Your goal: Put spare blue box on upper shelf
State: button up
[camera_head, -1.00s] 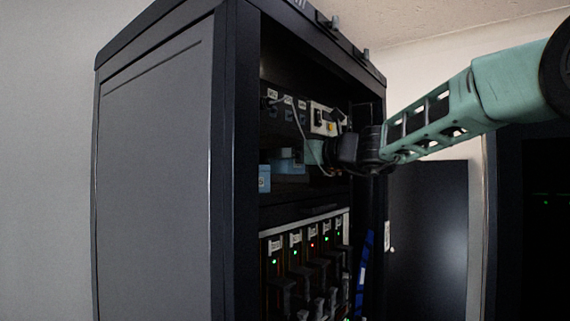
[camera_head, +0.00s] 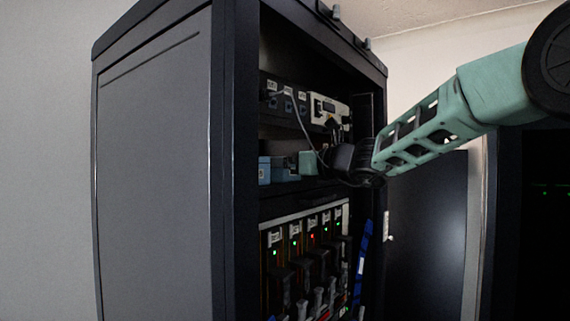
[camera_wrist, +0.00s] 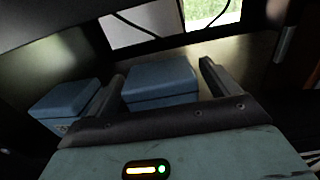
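A blue box (camera_wrist: 160,85) stands on a shelf inside the dark rack, between the two fingers of my gripper (camera_wrist: 163,75). A narrow gap shows between the box and the right finger, and the left finger is close to its other side. My gripper looks open around the box. A second blue box (camera_wrist: 65,104) stands to the left, outside the left finger. In the head view the left box (camera_head: 264,171) and the box at my gripper (camera_head: 285,168) sit side by side at about one level. My gripper's fingers are hard to make out there.
The rack's upright side wall (camera_head: 160,165) is left of the opening. Labelled panel equipment (camera_head: 300,105) with cables hangs above the boxes. Below the shelf is a row of modules (camera_head: 305,240) with green and red lights. An open dark door (camera_head: 428,230) stands at right.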

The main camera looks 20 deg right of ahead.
jog(key=shift+s+d+r, duration=0.1)
jog(key=b+v, duration=0.4)
jog(key=v, duration=0.7)
jog(key=shift+s+d, duration=0.2)
jog(key=shift+s, duration=0.1)
